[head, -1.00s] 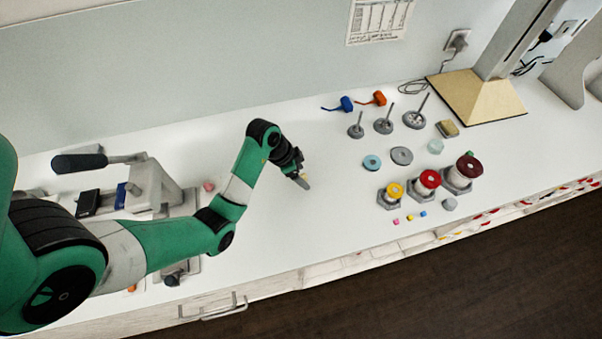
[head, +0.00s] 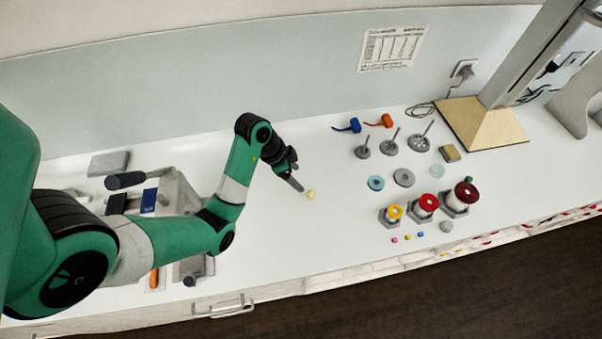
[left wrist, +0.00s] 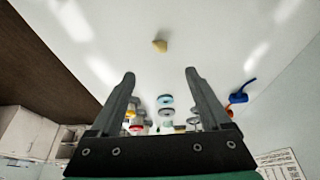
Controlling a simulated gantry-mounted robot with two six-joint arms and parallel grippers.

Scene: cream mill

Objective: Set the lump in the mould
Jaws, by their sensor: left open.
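A small cream-yellow lump (head: 311,194) rests on the white bench, just beyond the fingertips of my left gripper (head: 296,183). In the left wrist view the lump (left wrist: 160,46) lies alone on the white surface. There the left gripper's fingers (left wrist: 159,73) are spread wide, with nothing between the tips and a gap to the lump. Three cylindrical pieces on grey bases, with yellow (head: 393,211), red (head: 428,202) and dark red (head: 465,193) tops, stand at the right. I cannot tell which thing is the mould. My right gripper does not show.
A grey press-like device (head: 175,195) with a dark handle stands at the left, partly behind my arm. Grey discs with upright pins (head: 390,145), flat rings (head: 403,177) and blue and orange tools (head: 380,121) sit at the back right. The bench around the lump is clear.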

